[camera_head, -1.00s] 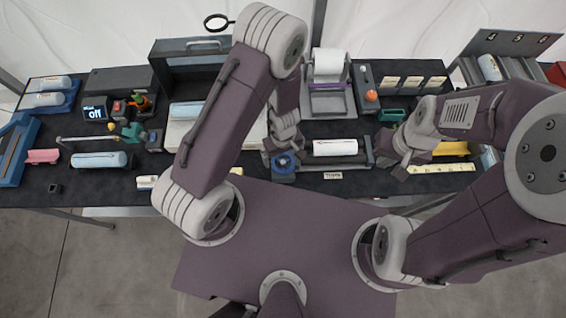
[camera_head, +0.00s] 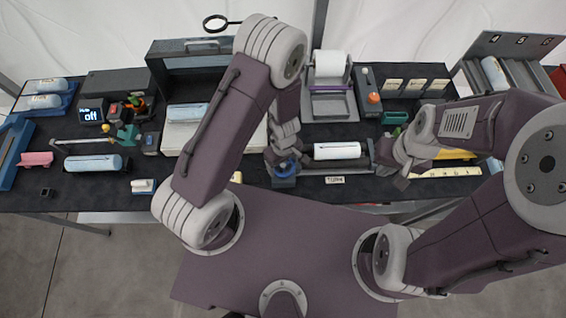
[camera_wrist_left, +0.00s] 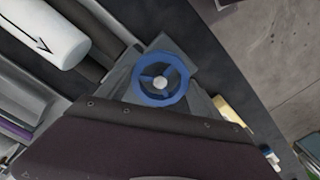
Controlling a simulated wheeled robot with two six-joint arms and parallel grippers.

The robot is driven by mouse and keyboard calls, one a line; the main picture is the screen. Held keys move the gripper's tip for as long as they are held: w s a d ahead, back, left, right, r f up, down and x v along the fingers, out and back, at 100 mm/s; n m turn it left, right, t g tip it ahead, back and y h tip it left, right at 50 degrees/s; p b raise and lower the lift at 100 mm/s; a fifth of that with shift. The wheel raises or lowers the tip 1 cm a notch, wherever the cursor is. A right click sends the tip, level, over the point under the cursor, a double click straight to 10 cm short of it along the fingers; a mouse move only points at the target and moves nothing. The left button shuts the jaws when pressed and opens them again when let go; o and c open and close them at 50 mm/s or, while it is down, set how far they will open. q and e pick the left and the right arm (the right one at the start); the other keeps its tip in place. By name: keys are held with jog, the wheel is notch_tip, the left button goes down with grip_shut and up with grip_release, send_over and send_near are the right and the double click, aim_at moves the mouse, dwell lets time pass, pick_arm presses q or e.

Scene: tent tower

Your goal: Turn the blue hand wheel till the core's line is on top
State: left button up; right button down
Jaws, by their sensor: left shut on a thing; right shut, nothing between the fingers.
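The blue hand wheel (camera_head: 286,169) sits on a grey block at the left end of the core's stand, and it shows from above in the left wrist view (camera_wrist_left: 160,82). My left gripper (camera_head: 284,160) is shut on the wheel; its fingertips are hard to make out. The white core (camera_head: 337,151) lies across the stand to the right of the wheel. My right gripper (camera_head: 402,183) is shut and empty, right of the stand.
A "TURN" label (camera_head: 334,180) lies in front of the stand. A white roll in a grey holder (camera_head: 330,105) stands behind it. A yellow ruled strip (camera_head: 446,172) lies beyond my right gripper.

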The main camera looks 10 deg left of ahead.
aim_at(283, 166)
pick_arm(q)
jog(key=o, duration=1.4)
jog(key=shift+r, duration=0.1)
notch_tip(283, 166, up, 9)
jog(key=p, duration=0.9)
